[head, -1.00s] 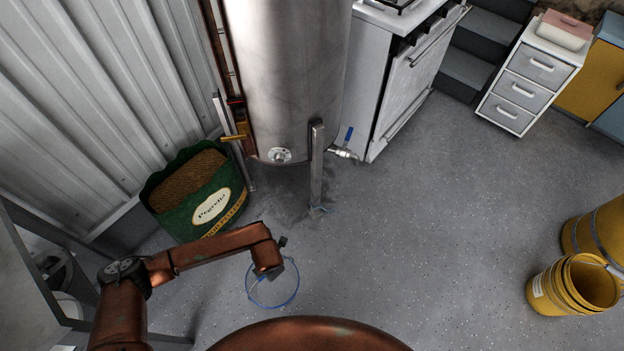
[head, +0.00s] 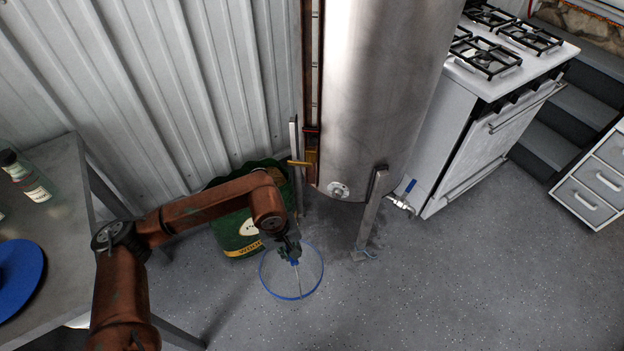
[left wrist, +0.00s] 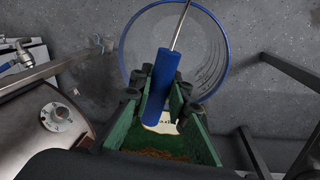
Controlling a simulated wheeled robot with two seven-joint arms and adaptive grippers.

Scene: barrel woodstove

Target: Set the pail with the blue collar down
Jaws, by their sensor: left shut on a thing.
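The pail (head: 309,270) looks clear or pale grey with a blue collar around its rim. It hangs from or stands under my left gripper (head: 289,247), in front of the metal tank; I cannot tell if its bottom touches the floor. In the left wrist view, the pail (left wrist: 196,47) is beyond the fingers, its open mouth facing me. My left gripper (left wrist: 160,92) is shut on the blue grip (left wrist: 163,82) of the pail's wire handle. My right gripper is not in view.
A green pellet bag (head: 236,236) stands behind the pail, partly hidden by my arm. The steel tank (head: 375,100) on legs and the white stove (head: 480,125) are to the right. A grey table (head: 65,185) is at left. Speckled floor (head: 430,290) is clear at front right.

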